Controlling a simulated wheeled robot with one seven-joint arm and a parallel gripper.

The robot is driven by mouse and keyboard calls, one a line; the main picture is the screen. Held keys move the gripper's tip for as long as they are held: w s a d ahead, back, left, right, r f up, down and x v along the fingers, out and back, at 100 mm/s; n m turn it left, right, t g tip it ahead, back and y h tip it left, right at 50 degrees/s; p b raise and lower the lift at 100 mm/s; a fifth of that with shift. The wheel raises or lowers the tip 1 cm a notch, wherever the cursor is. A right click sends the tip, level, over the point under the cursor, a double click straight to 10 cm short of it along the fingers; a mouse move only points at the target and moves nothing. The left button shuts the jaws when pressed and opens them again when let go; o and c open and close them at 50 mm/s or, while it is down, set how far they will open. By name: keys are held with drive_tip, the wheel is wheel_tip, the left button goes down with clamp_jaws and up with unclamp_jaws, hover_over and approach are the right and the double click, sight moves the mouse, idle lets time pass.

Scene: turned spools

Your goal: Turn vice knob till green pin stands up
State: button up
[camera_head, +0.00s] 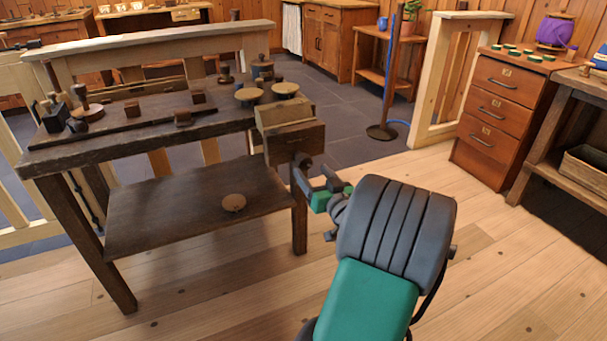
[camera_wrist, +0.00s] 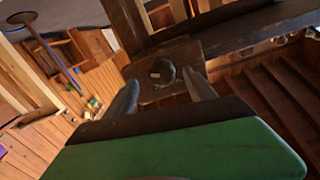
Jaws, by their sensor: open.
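The wooden vice (camera_head: 293,140) is fixed to the right end of the dark workbench. Its dark round knob (camera_head: 303,160) faces my arm and is partly hidden by my gripper in the head view. My gripper (camera_head: 314,176) is open in front of the knob. In the wrist view the knob (camera_wrist: 162,70) shows against the vice's brown front face (camera_wrist: 185,53). There it lies ahead of and between the two fingers of my gripper (camera_wrist: 162,88), with a gap on each side. I cannot make out a green pin in either view.
The workbench (camera_head: 150,140) carries dark blocks and round-topped pieces, with a low shelf (camera_head: 180,215) below. A thin stand (camera_head: 384,130) and a drawer cabinet (camera_head: 505,110) stand to the right. The wooden floor (camera_head: 490,250) right of my arm is clear.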

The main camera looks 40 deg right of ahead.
sight(306, 166)
drive_tip(key=x, duration=0.6)
drive_tip(key=shift+w+b, duration=0.15)
drive_tip(key=shift+b, duration=0.2)
drive_tip(key=shift+c, duration=0.4)
drive_tip(key=c, duration=1.3)
drive_tip(key=shift+m, duration=0.3)
